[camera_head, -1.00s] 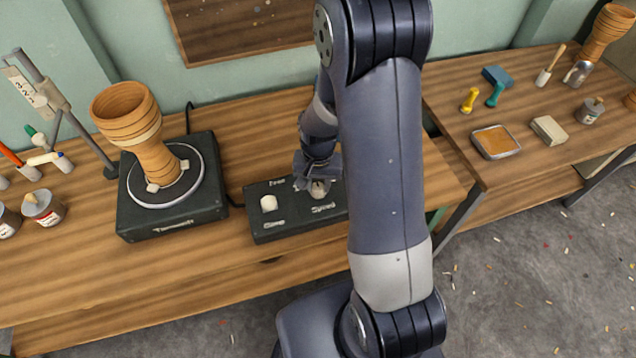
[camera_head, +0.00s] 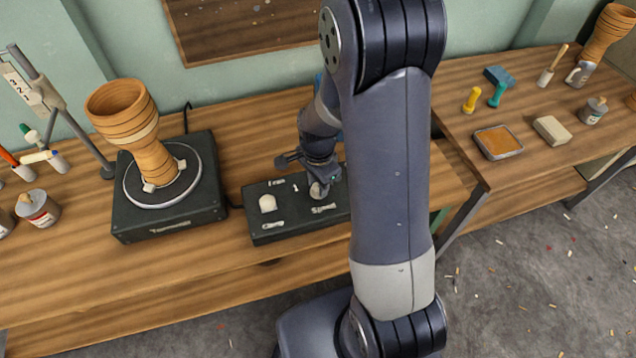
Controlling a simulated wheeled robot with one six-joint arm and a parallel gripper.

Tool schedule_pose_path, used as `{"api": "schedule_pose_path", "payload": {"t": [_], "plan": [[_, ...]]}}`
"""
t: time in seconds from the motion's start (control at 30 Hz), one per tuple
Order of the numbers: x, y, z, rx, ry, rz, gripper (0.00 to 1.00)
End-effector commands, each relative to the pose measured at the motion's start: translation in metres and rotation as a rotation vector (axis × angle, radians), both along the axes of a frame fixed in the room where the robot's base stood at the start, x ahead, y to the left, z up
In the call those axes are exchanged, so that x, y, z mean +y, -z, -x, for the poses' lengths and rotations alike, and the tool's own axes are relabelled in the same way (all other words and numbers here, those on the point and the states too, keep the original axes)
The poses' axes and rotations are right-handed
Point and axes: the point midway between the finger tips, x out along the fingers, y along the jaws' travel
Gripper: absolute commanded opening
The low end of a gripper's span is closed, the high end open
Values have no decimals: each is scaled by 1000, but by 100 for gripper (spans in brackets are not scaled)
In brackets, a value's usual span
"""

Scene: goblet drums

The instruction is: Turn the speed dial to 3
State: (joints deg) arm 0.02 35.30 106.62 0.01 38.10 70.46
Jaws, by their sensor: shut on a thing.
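A dark control box (camera_head: 290,231) lies on the wooden bench, right of the turntable. It carries a pale knob (camera_head: 267,203) on its left, above a label that seems to read "Clamp". The speed dial (camera_head: 318,190) is a pale knob on the right, above the "Speed" label. My gripper (camera_head: 319,181) points down from above and is shut on the speed dial. The fingers and arm cover part of the dial, so its setting cannot be read. My forearm hides the right end of the box.
The turntable (camera_head: 170,232) bears a tilted wooden goblet drum shell (camera_head: 130,115). A stand with a numbered card (camera_head: 18,82) and cans (camera_head: 38,208) are at the left. A second bench at the right holds a tray (camera_head: 498,142), a block (camera_head: 551,130) and tools.

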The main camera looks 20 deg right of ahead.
Motion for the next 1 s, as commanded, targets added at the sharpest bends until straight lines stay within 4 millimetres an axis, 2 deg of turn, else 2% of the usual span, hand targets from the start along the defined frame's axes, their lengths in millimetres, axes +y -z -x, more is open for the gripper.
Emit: {"api": "schedule_pose_path", "payload": {"t": [0.3, 0.73, 0.77, 1.0], "plan": [[0, -1, -1, -2, 85, 0, 7], [0, -1, -1, -2, 96, -1, 7], [0, -1, -1, -2, 96, -1, 31], [0, 0, 0, -1, 95, 0, 50]]}}
